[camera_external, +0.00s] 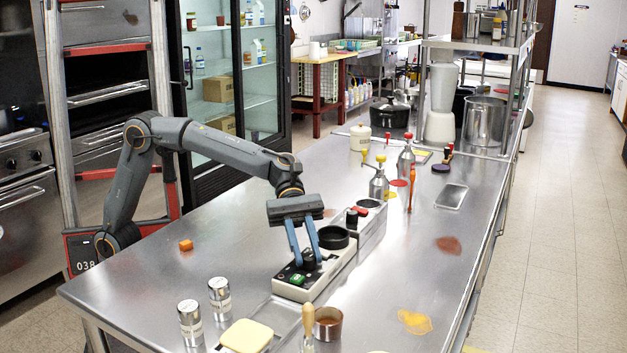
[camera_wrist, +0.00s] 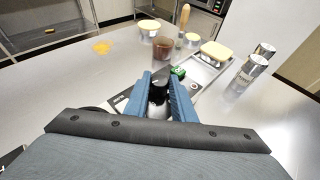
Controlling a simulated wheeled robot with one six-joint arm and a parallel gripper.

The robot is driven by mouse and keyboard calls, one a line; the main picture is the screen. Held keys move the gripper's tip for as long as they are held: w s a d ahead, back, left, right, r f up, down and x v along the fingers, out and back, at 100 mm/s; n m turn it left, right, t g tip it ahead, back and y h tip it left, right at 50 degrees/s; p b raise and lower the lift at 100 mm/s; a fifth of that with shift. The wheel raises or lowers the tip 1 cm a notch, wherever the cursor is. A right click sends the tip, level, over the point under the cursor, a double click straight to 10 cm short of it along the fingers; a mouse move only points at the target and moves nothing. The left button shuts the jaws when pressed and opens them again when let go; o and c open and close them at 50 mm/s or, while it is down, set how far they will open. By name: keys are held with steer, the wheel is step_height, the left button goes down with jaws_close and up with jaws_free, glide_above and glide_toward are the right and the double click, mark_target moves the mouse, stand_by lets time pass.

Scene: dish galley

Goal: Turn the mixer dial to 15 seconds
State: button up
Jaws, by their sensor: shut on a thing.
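The mixer (camera_external: 325,283) is a long, low, pale-sided unit with a dark control panel on the steel table. Its black dial (camera_wrist: 158,92) stands between my two blue fingers, and a white mark shows near its top in the wrist view. My gripper (camera_external: 306,262) points down at the near end of the mixer and is shut on the dial. Beside the dial is a green button (camera_external: 298,280), which also shows in the wrist view (camera_wrist: 178,71). The scale around the dial and its setting cannot be read; the fingers partly hide them.
A black round holder (camera_external: 334,237) rises from the mixer behind my gripper. Two metal shakers (camera_external: 190,322) stand at the front left. A tray with a yellow block (camera_external: 247,336) and a brown-filled cup (camera_external: 328,325) are in front.

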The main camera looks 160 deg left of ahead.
steer(key=shift+a+r+m+g+h+p, duration=0.25)
steer(key=shift+m+h+p, duration=0.75)
steer(key=shift+p, duration=1.55)
steer(key=shift+a+f+m+g+h+p, duration=0.1)
steer(key=shift+f+m+g+h+p, duration=0.2)
steer(key=shift+m+h+p, duration=1.5)
steer(key=shift+a+r+m+g+h+p, duration=0.15)
steer(key=shift+g+h+p, duration=0.2)
steer(key=shift+p, duration=3)
steer(key=m+h+p, duration=0.1)
steer(key=p, duration=0.1)
steer(key=m+g+h+p, duration=0.1)
steer(key=shift+w+a+p, duration=0.15)
steer(key=shift+w+p, duration=0.1)
steer(key=shift+p, duration=0.15)
steer(key=shift+m+g+h, duration=0.25)
steer(key=shift+g, duration=0.05)
steer(key=shift+m+g+h+p, duration=0.3)
steer(key=shift+p, duration=0.15)
steer(key=o, duration=1)
